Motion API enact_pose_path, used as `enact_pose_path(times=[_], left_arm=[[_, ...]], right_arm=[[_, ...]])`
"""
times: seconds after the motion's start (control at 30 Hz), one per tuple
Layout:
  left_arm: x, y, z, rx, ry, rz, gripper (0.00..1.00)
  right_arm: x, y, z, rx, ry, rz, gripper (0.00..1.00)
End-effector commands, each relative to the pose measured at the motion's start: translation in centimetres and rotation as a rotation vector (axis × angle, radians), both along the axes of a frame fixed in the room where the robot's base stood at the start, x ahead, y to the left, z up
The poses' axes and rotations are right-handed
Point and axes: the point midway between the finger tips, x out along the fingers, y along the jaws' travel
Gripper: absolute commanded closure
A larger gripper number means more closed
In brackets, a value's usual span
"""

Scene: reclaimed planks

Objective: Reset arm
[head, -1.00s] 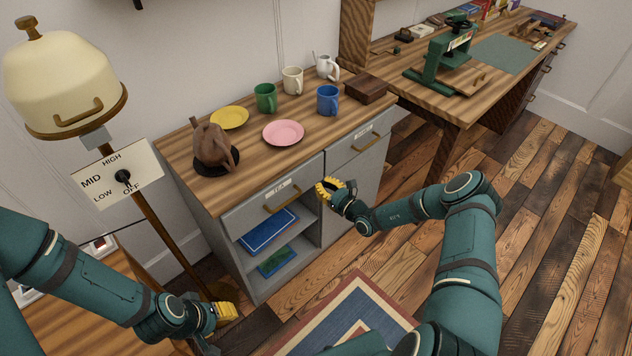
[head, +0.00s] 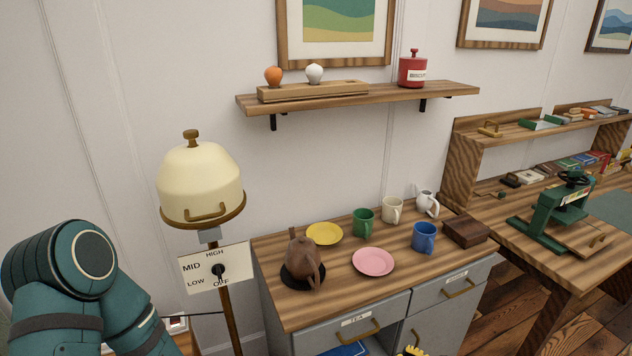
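In the head view my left arm (head: 75,290) fills the lower left corner. Its gripper is outside the picture. Only the yellow fingertips of my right gripper (head: 411,351) show, at the bottom edge in front of the grey cabinet (head: 308,342). The rest of that gripper is cut off, so its opening cannot be judged. The drawer labelled TEA (head: 357,320) has a brass handle and looks closed, just above and left of the yellow fingertips.
A brown teapot (head: 303,260), yellow plate (head: 324,233), pink plate (head: 373,261), several mugs and a wooden box (head: 465,231) stand on the cabinet. A cream-shaded lamp (head: 201,185) stands close right of my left arm. A wall shelf (head: 360,97) hangs above.

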Motion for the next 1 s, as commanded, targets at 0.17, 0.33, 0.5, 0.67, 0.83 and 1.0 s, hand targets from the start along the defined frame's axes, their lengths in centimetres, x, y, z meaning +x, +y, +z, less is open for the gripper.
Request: enact_pose_path(times=[0.17,0.33,0.5,0.67,0.83,1.0], left_arm=[[0.0,0.0,0.0,0.000,0.000,0.000,0.59],[0.0,0.0,0.0,0.000,0.000,0.000,0.59],[0.0,0.0,0.0,0.000,0.000,0.000,0.59],[0.0,0.0,0.0,0.000,0.000,0.000,0.59],[0.0,0.0,0.0,0.000,0.000,0.000,0.59],[0.0,0.0,0.0,0.000,0.000,0.000,0.59]], right_arm=[[-5.7,10.6,0.2,-0.214,0.081,0.477,1.00],[-14.2,15.9,-0.4,-0.568,0.091,0.957,1.00],[-19.9,15.9,-0.3,-0.983,-0.035,1.314,1.00],[-21.4,15.1,1.3,-1.352,-0.281,1.502,1.00],[-21.2,15.7,3.6,-1.593,-0.549,1.551,1.00],[-21.1,16.4,4.8,-1.673,-0.677,1.546,1.00]])
